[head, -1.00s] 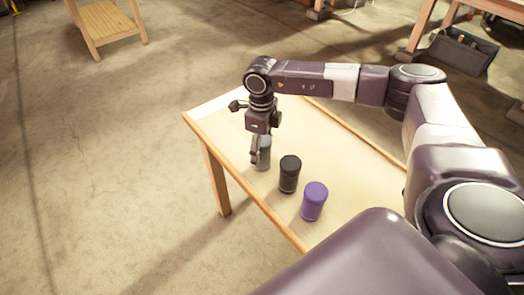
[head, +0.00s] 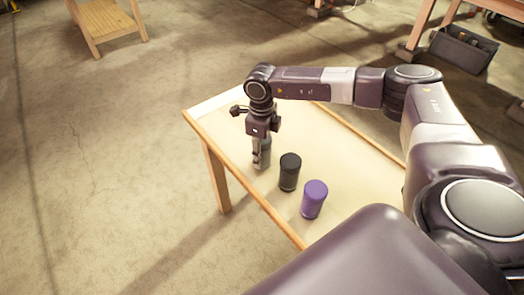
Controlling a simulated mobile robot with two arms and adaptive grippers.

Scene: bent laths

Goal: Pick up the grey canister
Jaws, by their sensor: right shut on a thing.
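The grey canister (head: 264,158) stands upright near the left edge of the light wooden table. My right gripper (head: 261,151) points down over it and is shut on it; the fingers and gripper body hide its upper part. The canister's base appears to be at table level, though I cannot tell whether it touches. My left gripper does not show in the head view.
A black canister (head: 289,173) stands just right of the grey one, and a purple canister (head: 314,199) stands nearer to me. The table (head: 345,145) is bare behind them. A dark tool bag (head: 463,50) lies on the floor at the far right.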

